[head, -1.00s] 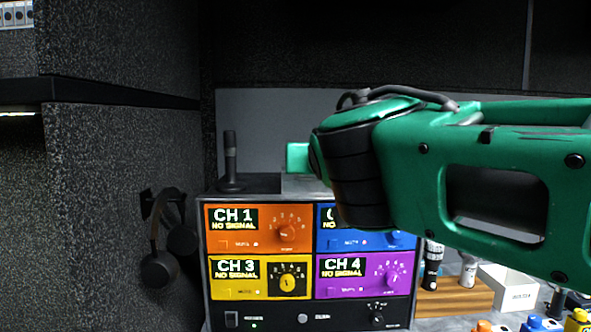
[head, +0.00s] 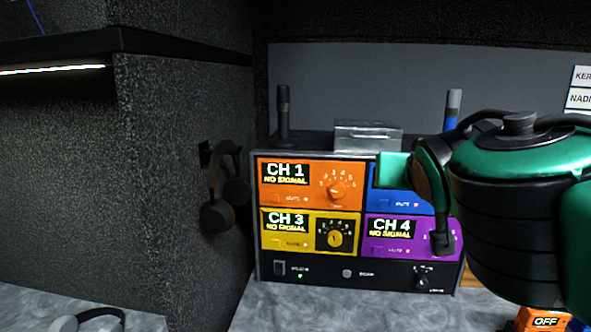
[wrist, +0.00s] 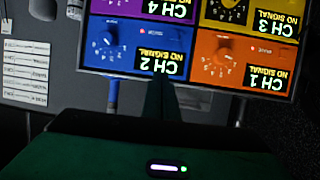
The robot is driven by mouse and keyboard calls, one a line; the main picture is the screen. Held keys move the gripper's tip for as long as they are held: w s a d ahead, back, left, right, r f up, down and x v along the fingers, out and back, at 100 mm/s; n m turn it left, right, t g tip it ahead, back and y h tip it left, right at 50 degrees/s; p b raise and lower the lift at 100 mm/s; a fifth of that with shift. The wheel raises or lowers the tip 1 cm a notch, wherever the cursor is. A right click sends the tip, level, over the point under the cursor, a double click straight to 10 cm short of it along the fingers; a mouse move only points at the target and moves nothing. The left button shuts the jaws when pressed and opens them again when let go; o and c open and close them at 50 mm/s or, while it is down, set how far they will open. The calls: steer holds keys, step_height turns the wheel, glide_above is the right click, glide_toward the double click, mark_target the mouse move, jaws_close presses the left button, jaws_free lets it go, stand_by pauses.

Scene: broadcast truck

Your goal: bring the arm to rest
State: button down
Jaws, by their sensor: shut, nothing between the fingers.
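My arm (head: 515,215) is green and black and reaches in from the right in the head view, in front of the right side of the channel unit. A green end piece (head: 393,170) of it overlaps the blue CH 2 panel. In the wrist view my gripper (wrist: 160,92) shows as dark fingers together at the centre, with nothing between them. The channel unit (head: 360,275) has orange CH 1, blue CH 2, yellow CH 3 and purple CH 4 panels, all upside down in the wrist view. Whether anything touches the unit I cannot tell.
Dark headphones (head: 222,190) hang on the left wall. Pale headphones (head: 88,320) lie at the bottom left. A clear box (head: 367,137) and a black upright microphone (head: 283,112) stand on the unit. An orange block marked OFF (head: 541,320) is at lower right. The counter front is clear.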

steer(key=s+d+f+m+g, duration=0.1)
steer(key=s+d+f+g, duration=0.3)
steer(key=d+f, duration=0.35)
steer(key=s+d+f+m+g, duration=0.1)
steer(key=s+d+f+g, duration=0.25)
steer(key=d+f, duration=0.4)
steer(key=s+d+f+m+g+y, duration=0.1)
steer(key=s+f+g+y, duration=0.3)
steer(key=s+f, duration=0.7)
steer(key=shift+s+d+g, duration=0.15)
steer(key=shift+s+g, duration=0.7)
steer(key=shift+s, duration=0.4)
steer(key=shift+r, duration=0.1)
